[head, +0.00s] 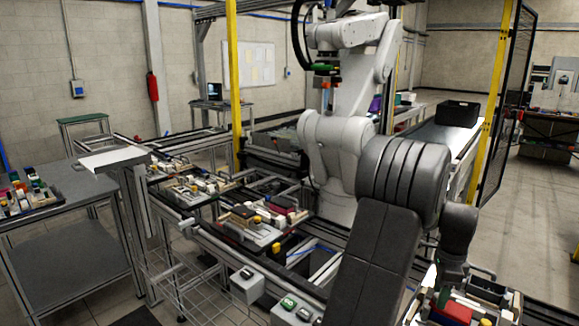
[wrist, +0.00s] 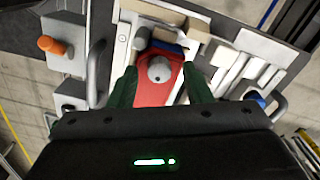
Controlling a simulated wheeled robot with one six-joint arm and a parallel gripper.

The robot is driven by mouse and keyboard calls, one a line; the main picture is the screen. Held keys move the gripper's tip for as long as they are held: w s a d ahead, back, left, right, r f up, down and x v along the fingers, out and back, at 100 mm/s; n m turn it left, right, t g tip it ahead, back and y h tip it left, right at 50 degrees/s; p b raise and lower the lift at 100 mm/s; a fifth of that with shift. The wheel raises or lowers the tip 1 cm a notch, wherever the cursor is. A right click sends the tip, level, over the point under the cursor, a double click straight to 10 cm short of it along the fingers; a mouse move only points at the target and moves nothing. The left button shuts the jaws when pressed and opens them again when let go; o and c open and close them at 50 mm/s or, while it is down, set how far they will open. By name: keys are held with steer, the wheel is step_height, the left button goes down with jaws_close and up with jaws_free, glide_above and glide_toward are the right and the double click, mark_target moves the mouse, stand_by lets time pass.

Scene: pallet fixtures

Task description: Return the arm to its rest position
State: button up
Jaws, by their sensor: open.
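My dark grey arm reaches from the bottom middle of the head view to the right, then bends down over a pallet fixture at the lower right. In the wrist view my gripper (wrist: 160,88) shows two dark green fingers spread apart. A red part (wrist: 152,92) with a round grey knob lies between and beyond them, on a light fixture (wrist: 122,48). I cannot tell whether the fingers touch it. A red block (head: 452,309) shows on the lower-right fixture in the head view. The fingertips are not clear there.
A white industrial robot (head: 345,140) stands behind my arm. Conveyor rails with loaded pallets (head: 250,222) run to the left. A grey table (head: 70,195) stands far left. A yellow post (head: 234,70) and mesh fence (head: 503,110) stand nearby. An orange knob (wrist: 50,45) is left of the fixture.

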steer(key=n, duration=0.4)
steer(key=shift+n, duration=0.4)
steer(key=n, duration=0.4)
steer(key=shift+n, duration=0.4)
steer(key=n, duration=0.4)
steer(key=shift+n+b, duration=0.3)
steer(key=shift+n, duration=2.3)
steer(key=shift+a+r, duration=0.1)
